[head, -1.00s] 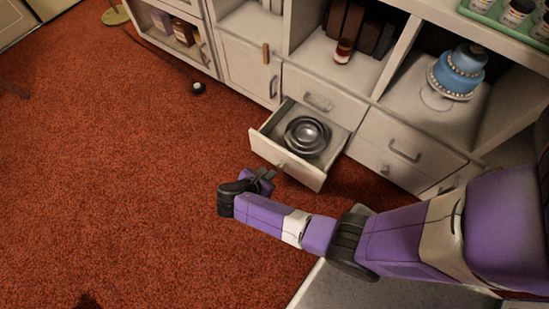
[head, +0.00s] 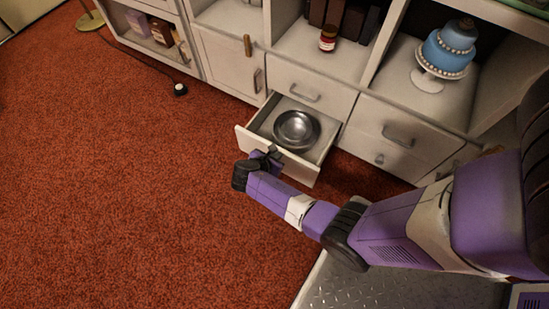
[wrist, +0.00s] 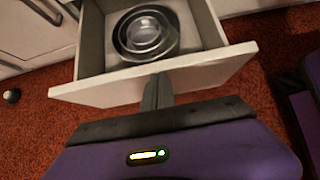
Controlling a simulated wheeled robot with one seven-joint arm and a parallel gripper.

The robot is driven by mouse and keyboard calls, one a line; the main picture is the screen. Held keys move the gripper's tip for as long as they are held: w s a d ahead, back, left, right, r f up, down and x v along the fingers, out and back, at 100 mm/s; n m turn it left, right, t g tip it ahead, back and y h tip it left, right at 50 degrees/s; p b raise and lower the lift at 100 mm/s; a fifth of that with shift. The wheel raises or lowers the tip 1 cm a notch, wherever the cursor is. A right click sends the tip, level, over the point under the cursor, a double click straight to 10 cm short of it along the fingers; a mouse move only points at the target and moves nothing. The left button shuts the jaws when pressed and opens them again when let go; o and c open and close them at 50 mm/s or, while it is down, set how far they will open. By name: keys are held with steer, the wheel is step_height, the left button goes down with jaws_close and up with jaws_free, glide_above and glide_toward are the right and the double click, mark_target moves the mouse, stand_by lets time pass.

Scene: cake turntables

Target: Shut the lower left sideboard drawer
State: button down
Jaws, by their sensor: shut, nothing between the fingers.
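The lower left sideboard drawer (head: 287,168) stands pulled out, with metal bowls (head: 297,131) stacked inside. In the wrist view its front panel (wrist: 110,91) crosses the picture, and the nested bowls (wrist: 145,33) lie behind it. My gripper (head: 274,154) is shut and empty, at the outer face of the drawer front. In the wrist view my gripper's fingertips (wrist: 158,80) overlap the top of the panel near its middle; I cannot tell whether they touch it. The drawer's handle is mostly hidden by my gripper.
A closed drawer (head: 297,92) sits above the open one, and more closed drawers (head: 394,140) are to its right. A blue cake (head: 450,50) on a white stand and a red-lidded jar (head: 328,39) stand on the shelves.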

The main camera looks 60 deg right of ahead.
steer(key=d+b, duration=0.2)
steer(key=d, duration=1.9)
steer(key=shift+w, duration=0.4)
